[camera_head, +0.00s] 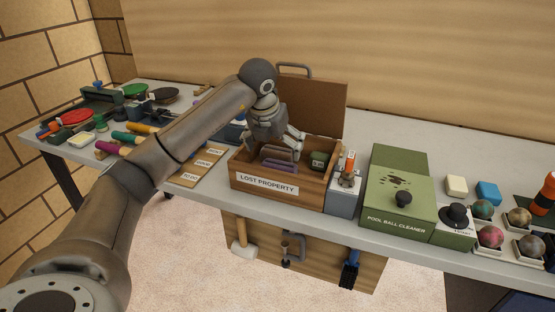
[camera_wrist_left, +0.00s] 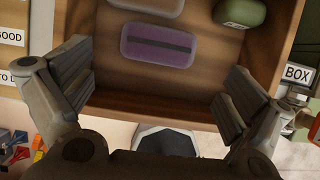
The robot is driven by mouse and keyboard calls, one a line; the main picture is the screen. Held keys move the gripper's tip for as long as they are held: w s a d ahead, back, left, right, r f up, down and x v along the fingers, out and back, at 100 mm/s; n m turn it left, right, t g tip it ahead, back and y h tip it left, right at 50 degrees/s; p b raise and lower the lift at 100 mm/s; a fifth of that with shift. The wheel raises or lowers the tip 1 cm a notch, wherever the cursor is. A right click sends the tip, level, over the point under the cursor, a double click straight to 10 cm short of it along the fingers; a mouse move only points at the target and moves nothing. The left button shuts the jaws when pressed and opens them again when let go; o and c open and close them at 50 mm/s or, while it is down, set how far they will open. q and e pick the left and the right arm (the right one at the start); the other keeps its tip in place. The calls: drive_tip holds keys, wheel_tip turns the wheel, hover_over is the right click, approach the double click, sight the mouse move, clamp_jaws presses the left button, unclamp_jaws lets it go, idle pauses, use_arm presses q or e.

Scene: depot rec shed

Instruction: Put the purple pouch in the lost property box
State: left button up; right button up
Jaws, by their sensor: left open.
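The lost property box (camera_head: 308,190) is an open wooden box with its lid raised at the back; its label faces me. The purple pouch (camera_wrist_left: 158,46), with a dark stripe, lies flat on the floor of the box in the left wrist view. In the head view the pouch (camera_head: 279,166) shows partly inside the box, below my gripper. My left gripper (camera_head: 284,146) is above the box. In the left wrist view its fingers (camera_wrist_left: 155,95) are wide apart with nothing between them, and the pouch lies clear of them. My right gripper is out of view.
A brownish pouch (camera_wrist_left: 150,6) and a green item (camera_wrist_left: 240,12) also lie in the box. A wooden labelled board (camera_head: 201,167) is left of it. A small grey box (camera_head: 343,197) and the green pool ball cleaner (camera_head: 398,215) stand close on its right.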

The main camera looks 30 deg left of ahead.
use_arm(q)
drive_tip(key=shift+v, duration=1.6)
drive_tip(key=shift+f, duration=0.1)
